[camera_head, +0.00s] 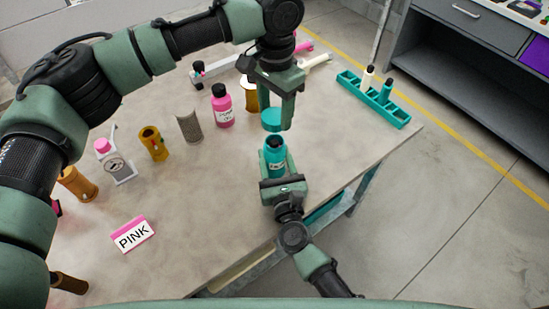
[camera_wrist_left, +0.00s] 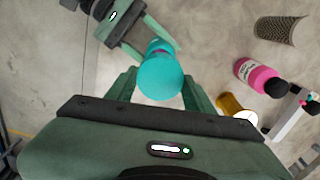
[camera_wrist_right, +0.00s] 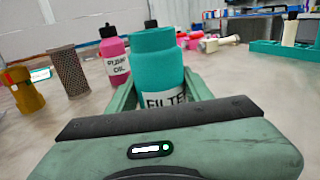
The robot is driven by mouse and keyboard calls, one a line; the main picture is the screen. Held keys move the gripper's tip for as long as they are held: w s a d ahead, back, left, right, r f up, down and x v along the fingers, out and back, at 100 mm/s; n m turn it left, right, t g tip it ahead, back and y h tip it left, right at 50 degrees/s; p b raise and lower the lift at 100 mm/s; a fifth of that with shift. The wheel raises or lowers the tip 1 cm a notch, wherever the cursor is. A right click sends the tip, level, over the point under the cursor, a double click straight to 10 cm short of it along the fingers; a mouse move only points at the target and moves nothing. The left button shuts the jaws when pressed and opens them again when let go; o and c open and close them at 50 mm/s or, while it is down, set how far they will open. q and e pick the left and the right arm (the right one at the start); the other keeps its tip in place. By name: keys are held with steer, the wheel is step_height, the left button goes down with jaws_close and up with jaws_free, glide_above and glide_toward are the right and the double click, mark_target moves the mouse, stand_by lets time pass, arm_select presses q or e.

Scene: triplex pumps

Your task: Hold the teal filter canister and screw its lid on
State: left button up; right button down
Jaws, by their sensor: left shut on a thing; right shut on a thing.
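The teal filter canister (camera_head: 275,160) stands upright, with a dark open top and a white label. My right gripper (camera_head: 277,172) is shut around its body; the right wrist view shows the canister (camera_wrist_right: 155,65) between the fingers. The teal lid (camera_head: 272,120) is held in my left gripper (camera_head: 274,116), which points down and is shut on it. The lid is above the canister, with a visible gap between them. In the left wrist view the round lid (camera_wrist_left: 160,77) covers part of the canister (camera_wrist_left: 158,46).
A pink bottle (camera_head: 222,106), a mesh cylinder (camera_head: 189,127) and a yellow-brown cylinder (camera_head: 153,143) stand to the left on the table (camera_head: 190,200). A teal rack (camera_head: 375,98) is at the right. A PINK sign (camera_head: 133,235) stands front left. The table's right edge is close to the canister.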

arm_select(q)
glide_above(275, 141)
steer(key=shift+f, duration=2.45)
steer(key=shift+f, duration=0.15)
steer(key=shift+f, duration=0.75)
steer(key=shift+f, duration=0.6)
